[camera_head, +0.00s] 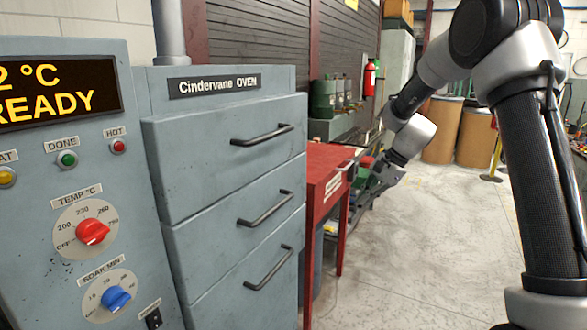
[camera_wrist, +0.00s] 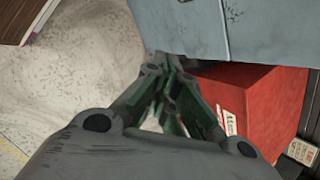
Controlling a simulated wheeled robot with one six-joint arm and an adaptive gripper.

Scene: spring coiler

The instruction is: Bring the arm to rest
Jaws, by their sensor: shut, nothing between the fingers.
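My arm stretches from the right of the head view towards the red table. My gripper (camera_head: 362,196) hangs in front of the table's right side, pointing down. In the wrist view my gripper (camera_wrist: 163,85) has its green and grey fingers drawn together, with nothing between them. Its fingertips are partly hidden by its own links in the head view. It is apart from the oven as far as the head view shows.
The Cindervane oven (camera_head: 222,130) has its drawers shut, and its display reads READY. The red table (camera_head: 326,168) stands beyond it and shows in the wrist view (camera_wrist: 262,105). Brown drums (camera_head: 442,130) stand at the back. The floor (camera_head: 440,250) at right is clear.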

